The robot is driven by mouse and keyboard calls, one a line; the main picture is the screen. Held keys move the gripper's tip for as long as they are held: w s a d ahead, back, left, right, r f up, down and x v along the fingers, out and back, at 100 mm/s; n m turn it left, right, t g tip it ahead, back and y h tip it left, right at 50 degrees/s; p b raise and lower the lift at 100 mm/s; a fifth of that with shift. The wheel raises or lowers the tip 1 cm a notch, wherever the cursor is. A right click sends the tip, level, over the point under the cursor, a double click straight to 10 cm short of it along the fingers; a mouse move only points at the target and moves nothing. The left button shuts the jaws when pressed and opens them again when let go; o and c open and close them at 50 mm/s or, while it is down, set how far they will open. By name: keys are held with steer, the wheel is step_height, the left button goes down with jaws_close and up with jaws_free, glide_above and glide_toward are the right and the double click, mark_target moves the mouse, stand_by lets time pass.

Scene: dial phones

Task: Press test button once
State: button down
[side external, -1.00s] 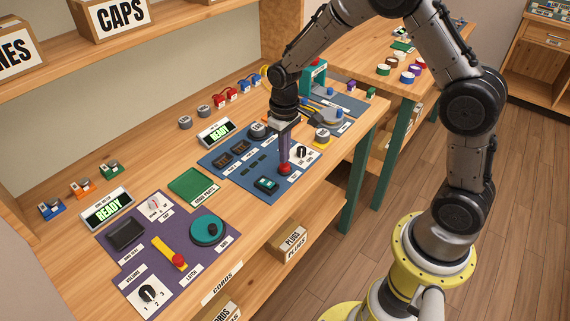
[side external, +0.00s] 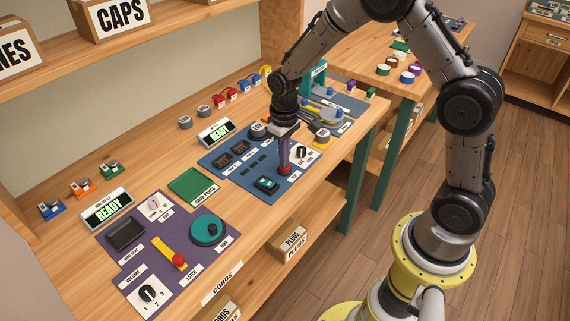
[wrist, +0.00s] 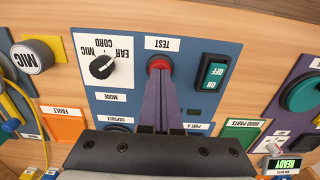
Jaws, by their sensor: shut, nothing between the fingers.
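The red test button (side external: 284,170) sits on the blue panel (side external: 231,166), near its front right. It also shows in the wrist view (wrist: 158,64), beside the upside-down TEST label. My gripper (side external: 284,164) points straight down with its purple fingers together and empty. Its fingertips are at the top of the button and appear to touch it. In the wrist view, the fingers (wrist: 160,77) cover part of the button. I cannot tell how far the button is pushed in.
On the blue panel, a green ON/OFF rocker (side external: 266,185) and a black mode knob (side external: 301,152) flank the button. A purple panel (side external: 190,272) with a teal dial and red-tipped latch lies to the left.

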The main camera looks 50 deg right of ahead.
steer(key=shift+f, duration=0.2)
step_height(320, 180, up, 13)
stand_by(1.6)
steer(key=s+a+r+t, duration=0.1)
steer(key=s+r+t, duration=0.3)
steer(key=s+r, duration=0.75)
steer(key=s+a+f+t, duration=0.1)
steer(key=s+f, duration=0.1)
steer(key=s, duration=1)
steer(key=shift+s+f+t, duration=0.3)
steer(key=shift+f, duration=0.05)
